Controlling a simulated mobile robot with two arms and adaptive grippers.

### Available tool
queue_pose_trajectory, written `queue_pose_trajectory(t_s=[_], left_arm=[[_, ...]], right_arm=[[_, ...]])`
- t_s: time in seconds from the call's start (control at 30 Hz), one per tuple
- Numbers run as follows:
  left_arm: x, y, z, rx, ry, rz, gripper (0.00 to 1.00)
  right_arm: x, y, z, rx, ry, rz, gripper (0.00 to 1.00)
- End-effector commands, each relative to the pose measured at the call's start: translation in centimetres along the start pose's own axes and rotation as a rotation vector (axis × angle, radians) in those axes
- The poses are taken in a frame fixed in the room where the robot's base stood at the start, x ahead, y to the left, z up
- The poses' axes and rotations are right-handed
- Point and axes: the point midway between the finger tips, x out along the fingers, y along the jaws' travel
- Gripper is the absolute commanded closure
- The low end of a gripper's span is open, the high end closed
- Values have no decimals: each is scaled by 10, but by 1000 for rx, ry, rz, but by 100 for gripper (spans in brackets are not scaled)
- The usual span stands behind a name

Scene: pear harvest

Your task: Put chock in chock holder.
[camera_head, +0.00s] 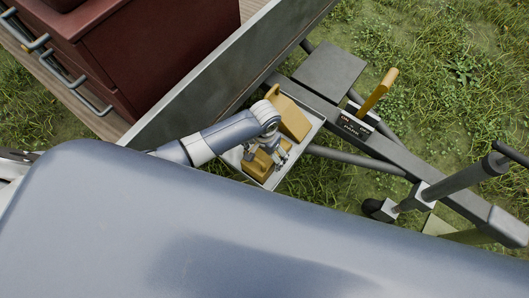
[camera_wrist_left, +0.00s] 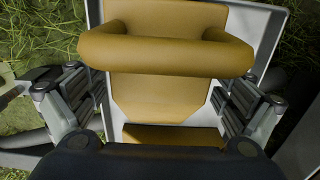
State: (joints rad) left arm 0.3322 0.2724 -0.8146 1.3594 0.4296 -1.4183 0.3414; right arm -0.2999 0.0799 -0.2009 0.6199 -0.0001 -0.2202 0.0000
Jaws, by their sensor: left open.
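The chock holder (camera_head: 314,143) is a grey open tray beside the trailer wall; its pale wall also shows in the wrist view (camera_wrist_left: 268,42). A yellow chock (camera_head: 292,117) sits in its upper part, and another yellow piece, seemingly a second chock (camera_head: 259,167), is in its lower part. My left gripper (camera_head: 276,155) is over the tray, fingers down. In the wrist view my left gripper (camera_wrist_left: 163,98) is open, with its fingers on either side of a yellow chock with a thick handle bar (camera_wrist_left: 165,52). Contact cannot be told. My right gripper is not seen.
The trailer side wall (camera_head: 215,80) runs diagonally beside the tray, with a dark red drawer cabinet (camera_head: 150,50) behind it. A yellow lever (camera_head: 378,90) stands by a black PARK label (camera_head: 354,123) on the grey drawbar. A jack post (camera_head: 455,180) is at right. Grass lies around.

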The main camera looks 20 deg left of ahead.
Motion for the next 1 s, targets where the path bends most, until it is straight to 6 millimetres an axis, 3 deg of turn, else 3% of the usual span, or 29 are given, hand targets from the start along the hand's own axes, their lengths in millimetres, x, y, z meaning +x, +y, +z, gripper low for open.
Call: queue_pose_trajectory(t_s=[0.6,1.0], left_arm=[[-110,0,-1,0,3,1,5],[-121,0,-1,0,1,0,5]], right_arm=[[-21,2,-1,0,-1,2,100],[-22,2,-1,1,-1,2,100]])
